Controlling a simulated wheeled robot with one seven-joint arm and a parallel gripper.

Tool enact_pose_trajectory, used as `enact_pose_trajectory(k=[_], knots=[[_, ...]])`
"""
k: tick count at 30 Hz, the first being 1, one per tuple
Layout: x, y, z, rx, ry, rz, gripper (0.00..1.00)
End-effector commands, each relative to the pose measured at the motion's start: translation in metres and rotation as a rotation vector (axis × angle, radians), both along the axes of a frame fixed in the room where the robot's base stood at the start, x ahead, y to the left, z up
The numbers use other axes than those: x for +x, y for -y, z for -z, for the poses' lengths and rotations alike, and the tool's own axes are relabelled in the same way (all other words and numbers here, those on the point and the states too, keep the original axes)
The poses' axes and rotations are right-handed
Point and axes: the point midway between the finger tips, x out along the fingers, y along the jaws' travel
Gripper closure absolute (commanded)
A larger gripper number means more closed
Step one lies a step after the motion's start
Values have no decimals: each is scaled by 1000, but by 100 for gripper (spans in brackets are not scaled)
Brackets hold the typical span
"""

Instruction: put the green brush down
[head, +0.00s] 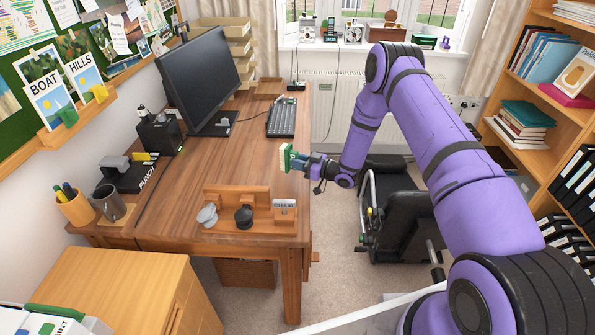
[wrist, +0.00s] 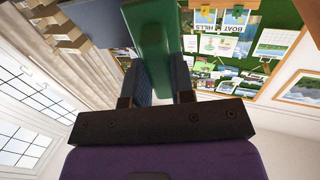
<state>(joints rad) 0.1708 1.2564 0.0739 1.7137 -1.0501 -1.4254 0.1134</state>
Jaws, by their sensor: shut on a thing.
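The green brush (head: 286,157) has a green back and a pale cream face. My gripper (head: 301,161) is shut on it and holds it out over the right side of the wooden desk (head: 215,165), at the end of my purple arm. In the wrist view the green brush (wrist: 150,45) sits between the two dark fingers of my gripper (wrist: 160,80). Its far end runs out of the top of that view. I cannot tell how high above the desk top it is.
A monitor (head: 200,75) and keyboard (head: 281,118) stand farther back on the desk. A wooden organiser (head: 235,196) with small items is at its front edge. A black office chair (head: 395,215) stands right of the desk. The middle of the desk top is clear.

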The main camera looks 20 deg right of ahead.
Motion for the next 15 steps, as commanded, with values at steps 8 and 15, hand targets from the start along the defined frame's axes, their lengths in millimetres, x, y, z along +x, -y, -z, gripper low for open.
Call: enact_pose_trajectory(k=[8, 15], knots=[[0, 0, 28, 1, -1, 0, 100], [0, 0, 38, 1, 2, 0, 100]])
